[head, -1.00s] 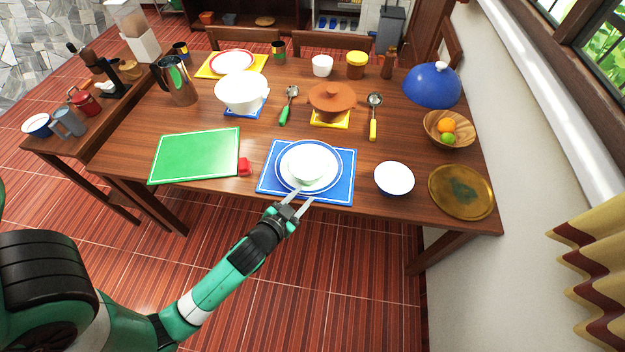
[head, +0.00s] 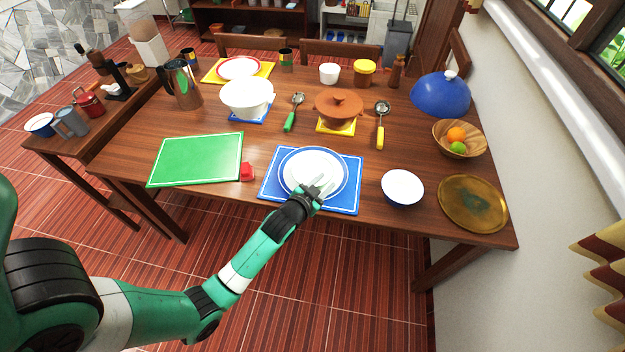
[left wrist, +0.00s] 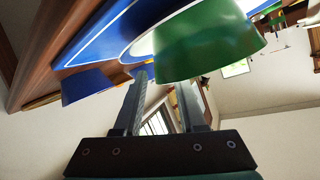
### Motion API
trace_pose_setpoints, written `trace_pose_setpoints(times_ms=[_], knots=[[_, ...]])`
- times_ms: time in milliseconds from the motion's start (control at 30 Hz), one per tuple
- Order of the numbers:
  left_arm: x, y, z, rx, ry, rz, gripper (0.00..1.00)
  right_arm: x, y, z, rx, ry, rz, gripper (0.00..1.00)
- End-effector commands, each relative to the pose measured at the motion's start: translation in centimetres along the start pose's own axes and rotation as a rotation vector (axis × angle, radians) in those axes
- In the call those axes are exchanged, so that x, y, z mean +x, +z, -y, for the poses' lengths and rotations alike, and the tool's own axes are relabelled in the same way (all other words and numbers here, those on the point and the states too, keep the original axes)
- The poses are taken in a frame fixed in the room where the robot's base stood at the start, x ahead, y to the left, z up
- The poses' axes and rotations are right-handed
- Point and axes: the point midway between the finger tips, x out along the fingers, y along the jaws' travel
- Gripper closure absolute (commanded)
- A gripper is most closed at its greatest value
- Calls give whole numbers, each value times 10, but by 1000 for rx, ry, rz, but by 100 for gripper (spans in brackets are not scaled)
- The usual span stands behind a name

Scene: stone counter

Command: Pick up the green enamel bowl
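The green enamel bowl (left wrist: 208,45) shows its green outside in the left wrist view, just beyond my fingers. In the head view its white inside (head: 311,161) blends with the white, blue-rimmed plate (head: 286,176) it stands on. The plate lies on a blue placemat (head: 345,200) near the table's front edge. My left gripper (head: 319,188) is over the front part of the plate, close to the bowl. In the left wrist view its fingers (left wrist: 163,92) are apart, with a gap between them. Whether they touch the bowl I cannot tell. My right gripper is not in view.
A blue bowl with a white inside (head: 402,187) stands right of the placemat. A brown lidded pot (head: 338,106) and two ladles lie behind. A brass tray (head: 473,203) is far right.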

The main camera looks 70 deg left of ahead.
Motion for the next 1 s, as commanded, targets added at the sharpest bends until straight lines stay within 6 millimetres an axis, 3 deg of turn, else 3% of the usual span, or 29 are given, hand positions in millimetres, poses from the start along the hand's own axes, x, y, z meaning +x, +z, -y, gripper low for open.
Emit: trace_pose_setpoints(times_ms=[167, 400, 1000], knots=[[0, -1, 0, 0, 0, 0, 60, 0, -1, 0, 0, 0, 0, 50], [0, 0, 0, -1, 1, 1, 100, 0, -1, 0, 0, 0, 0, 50], [0, 1, 0, -1, 2, 4, 100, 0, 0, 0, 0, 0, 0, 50]])
